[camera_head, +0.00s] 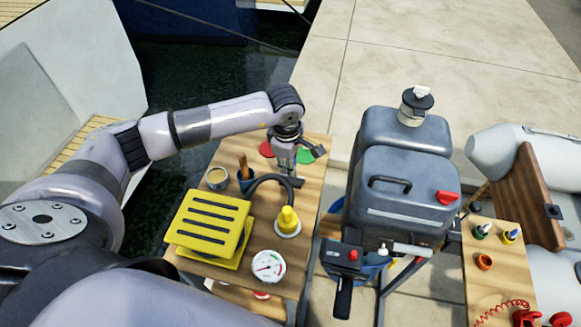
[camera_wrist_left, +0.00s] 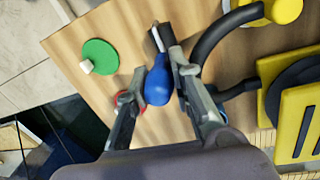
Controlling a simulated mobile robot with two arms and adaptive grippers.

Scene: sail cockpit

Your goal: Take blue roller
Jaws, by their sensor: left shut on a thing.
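The blue roller (camera_wrist_left: 157,86) shows in the left wrist view as a rounded blue body with a thin, pale-and-dark part at its far end. It lies between the two fingers of my left gripper (camera_wrist_left: 158,66), which is shut on it. In the head view my left gripper (camera_head: 285,166) points down at the far part of the wooden table (camera_head: 222,276). The roller is hidden there by the gripper. I cannot tell whether it still touches the table. My right gripper is not in view.
A green disc (camera_head: 305,156) and red disc (camera_head: 266,149) lie near the gripper. An outboard motor (camera_head: 405,185) stands right. Dark water lies left.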

